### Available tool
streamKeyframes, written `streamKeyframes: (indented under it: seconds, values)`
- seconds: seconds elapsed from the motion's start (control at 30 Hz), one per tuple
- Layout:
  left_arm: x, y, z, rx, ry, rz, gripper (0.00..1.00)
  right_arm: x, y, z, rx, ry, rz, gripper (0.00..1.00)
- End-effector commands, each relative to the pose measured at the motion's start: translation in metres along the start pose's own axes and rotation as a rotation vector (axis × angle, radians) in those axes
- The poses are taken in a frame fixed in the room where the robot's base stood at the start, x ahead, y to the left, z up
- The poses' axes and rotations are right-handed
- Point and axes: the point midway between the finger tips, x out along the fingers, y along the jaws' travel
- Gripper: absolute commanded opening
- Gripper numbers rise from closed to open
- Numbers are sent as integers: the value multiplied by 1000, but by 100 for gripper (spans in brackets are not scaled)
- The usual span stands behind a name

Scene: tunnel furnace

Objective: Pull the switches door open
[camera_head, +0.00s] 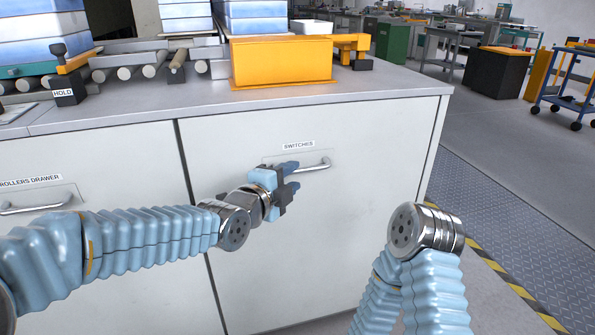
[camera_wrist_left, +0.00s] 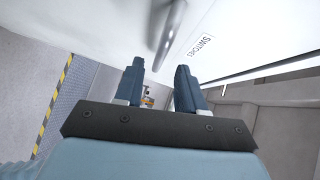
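The switches door (camera_head: 310,225) is a white cabinet front, closed, with a "SWITCHES" label (camera_head: 298,145) near its top. Its silver bar handle (camera_head: 316,165) lies below the label, its left part hidden behind my left gripper. My left gripper (camera_head: 292,178) is at the left part of the handle, fingers apart. In the left wrist view, the handle (camera_wrist_left: 170,32) runs down toward the gap between the two blue fingers (camera_wrist_left: 160,85), which hold nothing. I cannot tell whether a finger touches it. My right arm is low at the right; its gripper is not visible.
The rollers drawer (camera_head: 38,200) with its own handle is left of the door. On the grey worktop (camera_head: 370,88) stand a yellow block (camera_head: 282,62), rollers and blue-white stacks. Open floor with a striped edge (camera_head: 515,290) lies to the right.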

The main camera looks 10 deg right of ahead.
Motion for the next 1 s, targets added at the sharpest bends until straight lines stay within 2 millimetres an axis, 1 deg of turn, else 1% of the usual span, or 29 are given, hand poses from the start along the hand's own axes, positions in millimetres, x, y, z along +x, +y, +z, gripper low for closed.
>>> streamKeyframes:
  seconds: [0.03,0.1,0.2,0.33,0.57,0.6,0.67,0.83,1.0]
  values:
    - [10,0,0,-1,0,2,39,-2,0,0,0,1,0,43]
    - [20,0,0,-2,-1,2,39,-3,-1,0,0,1,1,43]
    - [31,0,1,-3,-1,2,39,-4,-1,0,0,2,1,43]
    - [37,1,1,-3,-2,1,39,-4,-1,-1,1,2,1,43]
    - [38,1,1,-3,-1,1,39,-4,-1,-1,1,2,1,43]
    - [37,1,1,-3,-1,1,36,-4,-1,-1,1,2,1,43]
    - [37,1,1,-3,-1,1,27,-4,-1,-1,1,2,1,43]
    - [37,1,1,-3,-1,1,1,-4,-1,-1,1,2,1,43]
    - [37,1,1,-3,-1,2,0,-4,-1,-1,1,2,1,43]
